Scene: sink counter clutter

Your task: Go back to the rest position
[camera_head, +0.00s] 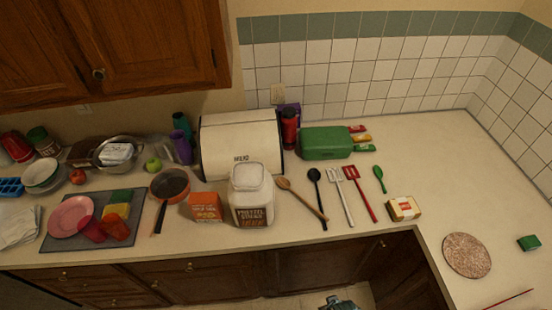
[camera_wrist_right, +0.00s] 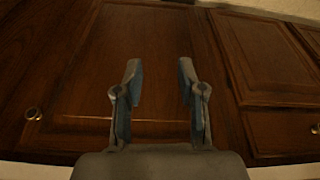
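My right gripper (camera_wrist_right: 158,85) shows in the right wrist view with its two fingers spread apart and nothing between them. It is open and faces brown wooden cabinet doors (camera_wrist_right: 85,75). In the head view, a small grey-teal piece of my own hardware (camera_head: 340,303) shows at the bottom edge, below the counter front; I cannot tell which arm it belongs to. My left gripper is not seen in either view. No gripper touches anything on the counter.
The counter (camera_head: 440,150) holds a bread box (camera_head: 222,130), pretzel jar (camera_head: 252,205), orange box (camera_head: 205,208), pan (camera_head: 170,184), several utensils, a green toolbox-like case (camera_head: 326,143) and a round board (camera_head: 466,255). Dishes crowd the left. The right back counter is clear.

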